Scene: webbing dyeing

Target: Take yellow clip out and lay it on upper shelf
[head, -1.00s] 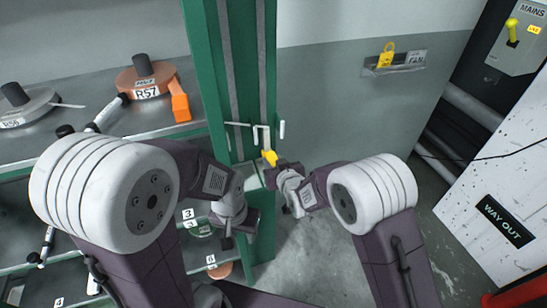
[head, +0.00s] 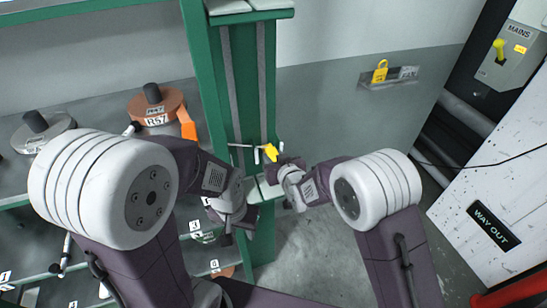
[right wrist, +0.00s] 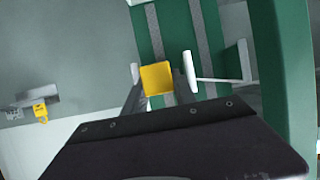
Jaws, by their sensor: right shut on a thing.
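The yellow clip (head: 270,152) is held at the tip of my right gripper (head: 276,163), in front of the green post (head: 200,60). In the right wrist view the clip (right wrist: 156,78) shows as a yellow block between the two fingers, close to white pegs (right wrist: 190,72) on the post. I cannot tell whether it touches them. My left gripper (head: 228,222) hangs lower, left of the right one, and no object shows in it; its jaw opening is unclear. A grey shelf (head: 100,165) with reels is behind my left arm. A green-edged ledge (head: 250,15) tops the post.
A copper reel labelled R57 (head: 157,108) and a grey reel (head: 42,133) stand on the grey shelf, with an orange piece (head: 187,124) beside the copper one. A yellow padlock (head: 380,72) sits at a wall holder. Open floor lies right of the post.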

